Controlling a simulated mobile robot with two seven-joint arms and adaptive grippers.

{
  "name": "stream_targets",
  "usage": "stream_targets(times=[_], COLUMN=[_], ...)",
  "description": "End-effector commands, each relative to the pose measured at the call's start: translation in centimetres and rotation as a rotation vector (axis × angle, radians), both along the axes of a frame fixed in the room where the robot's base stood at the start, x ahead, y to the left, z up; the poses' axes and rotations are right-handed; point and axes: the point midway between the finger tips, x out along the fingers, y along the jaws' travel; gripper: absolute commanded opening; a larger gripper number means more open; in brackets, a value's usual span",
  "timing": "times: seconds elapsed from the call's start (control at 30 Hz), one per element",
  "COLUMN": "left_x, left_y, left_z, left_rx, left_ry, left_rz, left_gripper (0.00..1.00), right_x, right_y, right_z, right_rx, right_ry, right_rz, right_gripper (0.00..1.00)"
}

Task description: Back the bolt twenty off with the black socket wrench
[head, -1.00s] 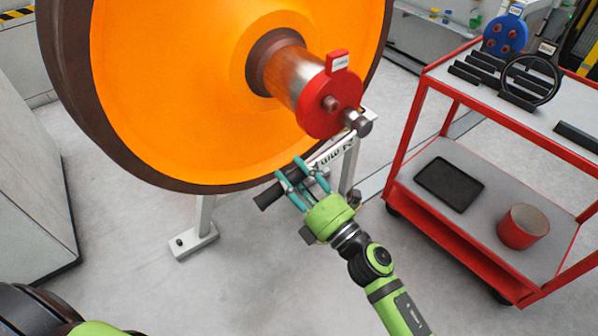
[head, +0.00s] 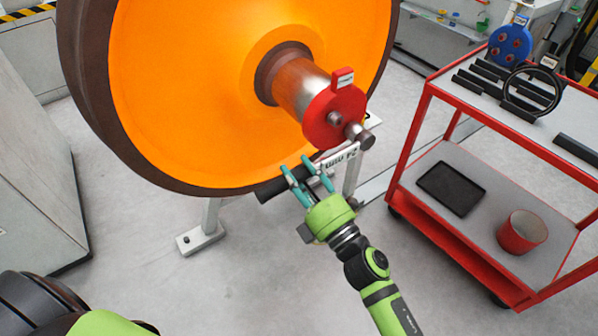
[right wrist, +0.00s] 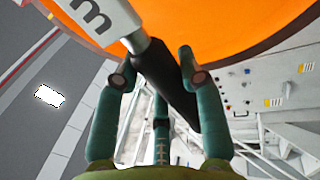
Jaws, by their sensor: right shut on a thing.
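The black socket wrench has a pale shank marked with "mm" (head: 340,157) and a black handle (head: 270,190). My right gripper (head: 305,172) is shut on the black handle, below the wheel's red end disc (head: 322,122). The shank's right end meets a metal cylinder (head: 364,139) at the disc's lower right edge; whether the socket fully seats on a bolt is hard to tell. A bolt head (head: 335,118) shows on the disc. The bolt number is unreadable. My left gripper is out of view.
The orange wheel (head: 190,100) with a dark rim fills the upper left, close above the handle. A grey stand (head: 205,235) is under it. A red trolley (head: 415,120) stands at right, with a black tray (head: 450,188) and a red cup (head: 521,230). The floor in front is clear.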

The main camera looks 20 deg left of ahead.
Motion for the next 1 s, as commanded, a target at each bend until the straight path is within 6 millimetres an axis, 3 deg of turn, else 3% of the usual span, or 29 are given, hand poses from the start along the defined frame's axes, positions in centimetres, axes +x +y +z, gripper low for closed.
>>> stream_targets(times=[0.33,0.77,1.0], left_x=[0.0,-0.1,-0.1], left_y=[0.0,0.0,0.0], left_z=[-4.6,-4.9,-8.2], left_rx=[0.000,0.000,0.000], left_ry=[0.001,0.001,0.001], left_rz=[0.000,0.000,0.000], left_gripper=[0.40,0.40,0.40], right_x=[0.3,0.3,1.0], right_y=[-0.2,-0.2,-0.7], right_z=[-3.9,-4.2,-7.3], right_rx=[-0.110,-0.140,-0.222], right_ry=[-0.159,-0.200,-0.312], right_rz=[0.002,0.001,0.001], right_gripper=[0.00,0.00,0.00])
